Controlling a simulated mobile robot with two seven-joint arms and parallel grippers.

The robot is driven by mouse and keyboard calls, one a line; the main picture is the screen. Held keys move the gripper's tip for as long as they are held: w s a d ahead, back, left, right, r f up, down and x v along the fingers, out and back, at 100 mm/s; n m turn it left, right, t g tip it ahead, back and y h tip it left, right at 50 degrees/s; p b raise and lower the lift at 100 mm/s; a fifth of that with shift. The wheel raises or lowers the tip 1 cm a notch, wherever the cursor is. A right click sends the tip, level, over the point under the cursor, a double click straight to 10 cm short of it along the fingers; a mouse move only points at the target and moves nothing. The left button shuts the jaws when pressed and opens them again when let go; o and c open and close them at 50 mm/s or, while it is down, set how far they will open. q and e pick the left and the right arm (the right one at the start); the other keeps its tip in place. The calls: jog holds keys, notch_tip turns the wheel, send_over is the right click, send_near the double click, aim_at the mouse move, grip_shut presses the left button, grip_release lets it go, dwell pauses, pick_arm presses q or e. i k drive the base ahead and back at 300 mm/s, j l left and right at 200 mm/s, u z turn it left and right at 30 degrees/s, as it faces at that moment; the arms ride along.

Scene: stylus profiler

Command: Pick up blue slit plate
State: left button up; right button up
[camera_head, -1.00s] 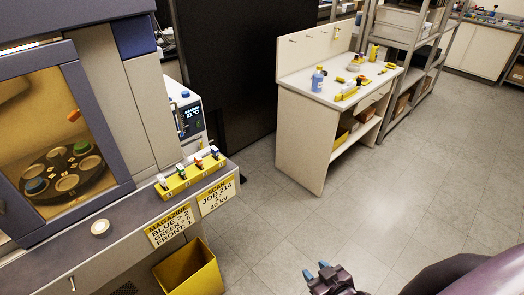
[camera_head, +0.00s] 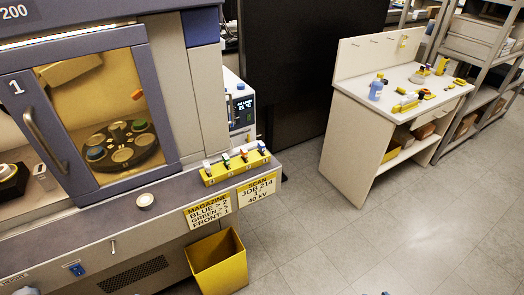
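A yellow rack (camera_head: 237,170) on the front ledge of the large machine holds several small pale pieces with coloured tops, in a row. One top looks blue, but the pieces are too small to tell for sure which is the blue slit plate. A blue round piece (camera_head: 95,153) sits on the dark carousel (camera_head: 122,158) behind the machine's window. Only a tip of my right gripper (camera_head: 385,293) shows at the bottom edge, far from the rack; whether it is open is hidden. My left gripper is out of view.
A yellow bin (camera_head: 217,264) stands on the floor below the rack. Signs (camera_head: 208,211) hang on the ledge front. A small workbench (camera_head: 350,140) with bottles and yellow items stands at the right. The floor (camera_head: 320,245) between is clear.

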aim_at(261, 147)
jog(key=i+l+u, duration=0.35)
jog(key=l, duration=0.3)
jog(key=i+l+u, duration=0.15)
jog(key=l, duration=0.25)
jog(key=i+l+u, duration=0.2)
jog(key=l, duration=0.15)
